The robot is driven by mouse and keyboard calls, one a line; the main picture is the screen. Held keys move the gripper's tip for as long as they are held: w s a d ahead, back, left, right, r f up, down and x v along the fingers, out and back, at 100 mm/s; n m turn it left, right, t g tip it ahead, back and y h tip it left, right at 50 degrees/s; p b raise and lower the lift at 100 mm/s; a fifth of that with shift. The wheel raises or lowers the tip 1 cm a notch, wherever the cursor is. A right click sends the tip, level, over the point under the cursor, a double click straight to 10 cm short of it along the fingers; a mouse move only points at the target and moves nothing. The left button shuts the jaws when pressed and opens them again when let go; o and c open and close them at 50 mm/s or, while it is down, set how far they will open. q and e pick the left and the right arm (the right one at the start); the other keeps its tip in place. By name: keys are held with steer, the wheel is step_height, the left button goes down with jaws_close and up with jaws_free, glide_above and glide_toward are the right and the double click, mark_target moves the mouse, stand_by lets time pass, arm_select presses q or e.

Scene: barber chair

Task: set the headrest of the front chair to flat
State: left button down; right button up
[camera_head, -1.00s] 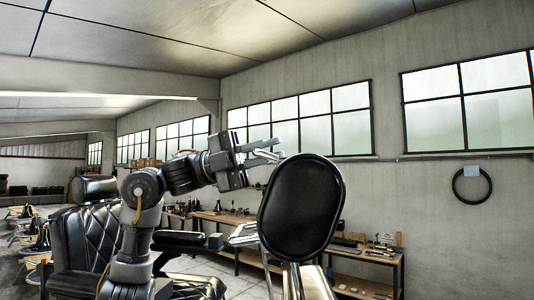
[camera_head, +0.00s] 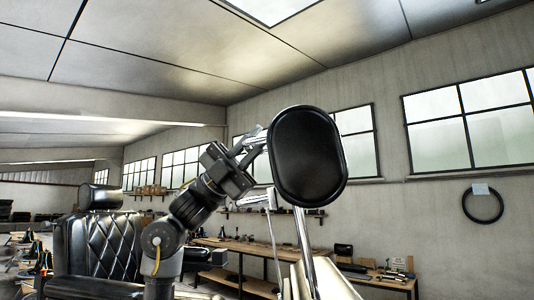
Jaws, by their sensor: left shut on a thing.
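A black oval padded headrest (camera_head: 307,157) stands on a slim metal post (camera_head: 304,238) near the middle of the view, its broad face toward me. My left gripper (camera_head: 254,146) reaches up from the lower left to the pad's upper left edge. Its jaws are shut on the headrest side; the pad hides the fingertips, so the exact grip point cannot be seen. The seat of the chair that bears this headrest is not clearly in view. My right gripper is not in view.
A black quilted barber chair (camera_head: 103,250) with its own small headrest (camera_head: 100,197) stands at the left. A wooden workbench (camera_head: 250,246) and a shelf line the back wall. A black ring (camera_head: 482,205) hangs at the right. Space above the headrest is clear.

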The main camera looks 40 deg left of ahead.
arm_select(q)
steer(key=shift+d+f, duration=0.1)
stand_by(0.3)
steer(key=c, duration=1.8)
jaws_free()
steer(key=shift+o, duration=0.4)
steer(key=b+v, duration=0.4)
steer(key=v, duration=0.7)
steer(key=shift+b, duration=0.35)
